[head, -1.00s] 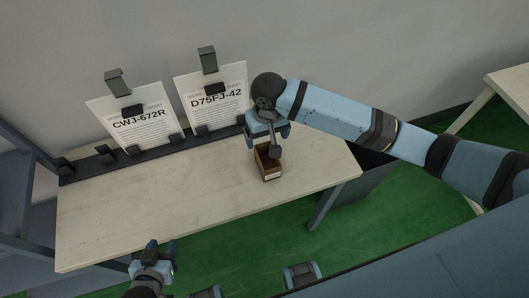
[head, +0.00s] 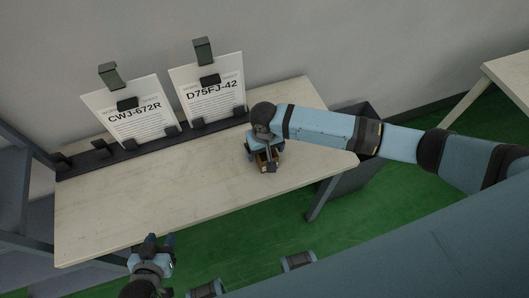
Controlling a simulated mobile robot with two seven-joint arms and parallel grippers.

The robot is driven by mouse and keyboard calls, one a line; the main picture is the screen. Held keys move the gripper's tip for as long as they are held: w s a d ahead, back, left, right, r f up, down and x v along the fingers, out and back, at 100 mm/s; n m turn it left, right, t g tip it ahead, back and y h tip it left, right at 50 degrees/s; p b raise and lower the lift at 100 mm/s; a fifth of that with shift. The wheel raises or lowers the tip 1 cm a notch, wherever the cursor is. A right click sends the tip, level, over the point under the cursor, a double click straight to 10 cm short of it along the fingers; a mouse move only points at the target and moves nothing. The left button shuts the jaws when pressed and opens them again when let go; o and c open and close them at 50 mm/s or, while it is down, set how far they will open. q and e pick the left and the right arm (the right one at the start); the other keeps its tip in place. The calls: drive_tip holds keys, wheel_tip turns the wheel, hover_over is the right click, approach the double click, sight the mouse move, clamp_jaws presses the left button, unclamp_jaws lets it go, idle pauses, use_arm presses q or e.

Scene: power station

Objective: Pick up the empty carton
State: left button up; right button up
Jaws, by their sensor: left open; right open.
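My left gripper (head: 159,242) is open and empty, low in front of the table's front edge.
Two sheets, marked CWJ-672R (head: 130,115) and D75FJ-42 (head: 212,92), stand in a dark rack at the table's back. A dark bin (head: 345,178) stands at the table's right end. The table's left and middle are clear.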

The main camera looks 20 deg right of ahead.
drive_tip(key=shift+f, duration=0.35)
drive_tip(key=c, duration=1)
drive_tip(key=shift+r, duration=0.1)
